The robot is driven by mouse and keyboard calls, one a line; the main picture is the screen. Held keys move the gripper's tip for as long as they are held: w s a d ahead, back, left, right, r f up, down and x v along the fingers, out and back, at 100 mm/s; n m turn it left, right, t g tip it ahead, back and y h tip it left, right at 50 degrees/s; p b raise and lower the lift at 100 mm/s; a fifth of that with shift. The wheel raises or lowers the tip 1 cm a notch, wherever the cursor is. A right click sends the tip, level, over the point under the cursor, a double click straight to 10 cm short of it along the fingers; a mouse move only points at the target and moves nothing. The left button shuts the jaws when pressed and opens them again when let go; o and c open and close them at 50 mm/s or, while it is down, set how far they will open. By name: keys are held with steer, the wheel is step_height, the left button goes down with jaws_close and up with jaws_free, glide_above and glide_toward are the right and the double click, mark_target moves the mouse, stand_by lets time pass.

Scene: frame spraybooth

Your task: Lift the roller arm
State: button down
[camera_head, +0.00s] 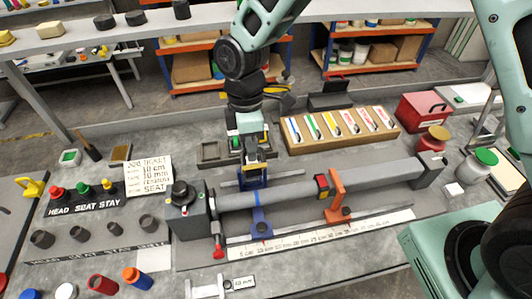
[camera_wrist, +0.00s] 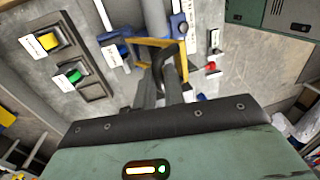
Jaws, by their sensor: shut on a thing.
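What I take for the roller arm is a yellow frame with blue ends (camera_wrist: 150,42), seen in the wrist view beside the grey tube (camera_head: 280,192). In the head view its yellow and blue parts (camera_head: 253,182) show behind the tube, partly covered by my gripper. My gripper (camera_head: 255,164) points down there. In the wrist view the dark fingers (camera_wrist: 165,78) are close together at the yellow frame and shut on it. The exact contact is partly hidden by the fingers. The tube lies level across the fixture, over a blue support (camera_head: 261,222) and an orange clamp (camera_head: 337,196).
A grey block with a black knob (camera_head: 183,205) and a red-tipped lever (camera_head: 218,240) stand left of the tube. A tray of coloured cards (camera_head: 340,128) lies behind it. A ruler (camera_head: 320,233) runs in front. A HEAD SEAT STAY panel (camera_head: 85,209) is at left.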

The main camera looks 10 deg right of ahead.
steer(key=w+g, duration=0.1)
steer(key=w+g+p, duration=0.1)
steer(key=w, duration=0.1)
steer(key=shift+w+r+g+p, duration=0.15)
steer(key=shift+r+g+p, duration=0.1)
steer(key=shift+g+p, duration=0.15)
steer(key=c, duration=1.5)
jaws_free()
steer(key=shift+w, duration=0.2)
steer(key=shift+f, duration=0.1)
steer(key=b+v, duration=0.6)
steer(key=v, duration=1.1)
